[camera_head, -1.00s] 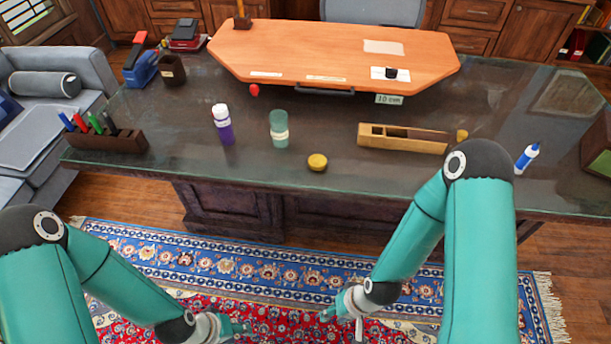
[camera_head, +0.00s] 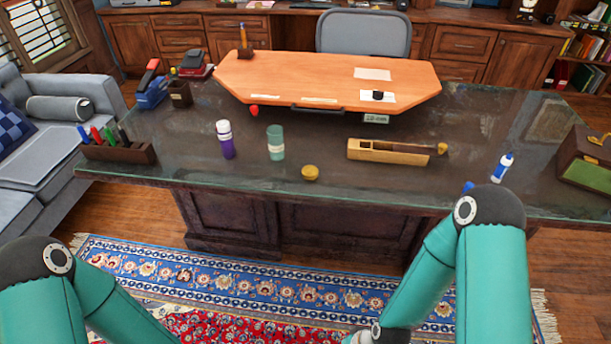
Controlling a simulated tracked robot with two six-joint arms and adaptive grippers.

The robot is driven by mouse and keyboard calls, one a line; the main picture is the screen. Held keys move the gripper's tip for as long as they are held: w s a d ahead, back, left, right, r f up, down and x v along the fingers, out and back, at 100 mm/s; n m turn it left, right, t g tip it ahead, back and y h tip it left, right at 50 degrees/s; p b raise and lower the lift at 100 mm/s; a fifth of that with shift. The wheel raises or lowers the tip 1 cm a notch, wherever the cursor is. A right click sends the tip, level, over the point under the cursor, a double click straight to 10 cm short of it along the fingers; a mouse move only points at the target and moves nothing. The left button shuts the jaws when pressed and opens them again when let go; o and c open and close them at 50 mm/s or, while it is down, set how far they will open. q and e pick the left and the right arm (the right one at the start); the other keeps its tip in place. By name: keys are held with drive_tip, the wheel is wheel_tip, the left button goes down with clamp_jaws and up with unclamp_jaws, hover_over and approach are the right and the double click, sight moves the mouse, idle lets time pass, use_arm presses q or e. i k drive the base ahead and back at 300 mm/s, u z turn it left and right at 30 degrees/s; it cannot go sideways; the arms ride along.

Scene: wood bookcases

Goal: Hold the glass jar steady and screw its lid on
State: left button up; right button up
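The glass jar (camera_head: 275,143), greenish with a pale label band, stands upright on the dark glass-topped desk, left of the middle. Its top looks uncapped, though it is small in the view. A round yellow lid (camera_head: 310,173) lies on the desk near the front edge, to the right of the jar and nearer me, apart from it. My arms come in from the lower left and lower right, in front of the desk and well short of the jar.
A purple bottle with a white cap (camera_head: 226,140) stands close left of the jar. A wooden plane (camera_head: 389,152) lies to the right. An orange board (camera_head: 325,78) lies behind.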

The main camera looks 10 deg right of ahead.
sight(275, 132)
drive_tip(key=z, duration=0.1)
drive_tip(key=i, duration=0.9)
drive_tip(key=u, duration=0.05)
